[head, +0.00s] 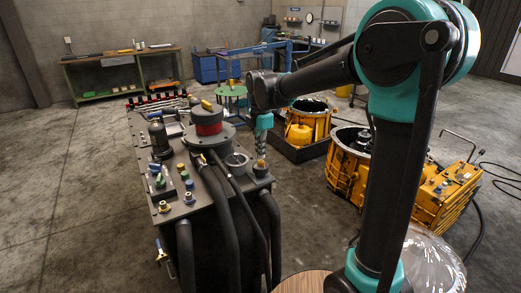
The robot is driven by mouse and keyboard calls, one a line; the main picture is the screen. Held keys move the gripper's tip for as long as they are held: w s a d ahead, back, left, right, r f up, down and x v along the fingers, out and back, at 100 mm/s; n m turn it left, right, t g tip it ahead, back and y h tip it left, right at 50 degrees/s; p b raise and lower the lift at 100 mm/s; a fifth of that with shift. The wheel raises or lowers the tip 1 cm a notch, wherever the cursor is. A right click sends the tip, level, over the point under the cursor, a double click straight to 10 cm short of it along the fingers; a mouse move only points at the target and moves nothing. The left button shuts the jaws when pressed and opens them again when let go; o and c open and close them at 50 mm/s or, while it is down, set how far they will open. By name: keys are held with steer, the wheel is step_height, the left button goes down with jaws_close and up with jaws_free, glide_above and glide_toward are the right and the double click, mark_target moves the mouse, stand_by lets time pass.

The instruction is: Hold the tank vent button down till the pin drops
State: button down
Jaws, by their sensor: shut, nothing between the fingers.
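The dark tank (148,217) stands at the left centre, with many fittings on its flat top. My gripper (260,159) points straight down over the tank's right front corner, its fingers shut and empty. A small brass-coloured fitting (261,169) is right below the fingertips; I cannot tell whether they touch it or whether it is the vent button. The pin cannot be made out at this size.
A grey drum with a red band (208,124) and thick black hoses (218,205) stand close left of my gripper. Yellow housings (345,165) are on the right. A green workbench (120,75) is at the back left. The floor at left is clear.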

steer(key=shift+f, duration=1)
stand_by(1.9)
steer(key=shift+r, duration=3.55)
steer(key=s+d+f+m+t, duration=0.2)
steer(key=s+d+f+m, duration=0.7)
steer(key=d+m, duration=0.3)
steer(key=s+d+f+m+t, duration=0.2)
steer(key=s+d+f+m, duration=0.8)
steer(key=d+m, duration=0.1)
steer(key=shift+s+d+f+m, duration=0.15)
steer(key=shift+d+m, duration=0.2)
steer(key=shift+m, duration=0.55)
steer(key=c, duration=2.2)
jaws_free()
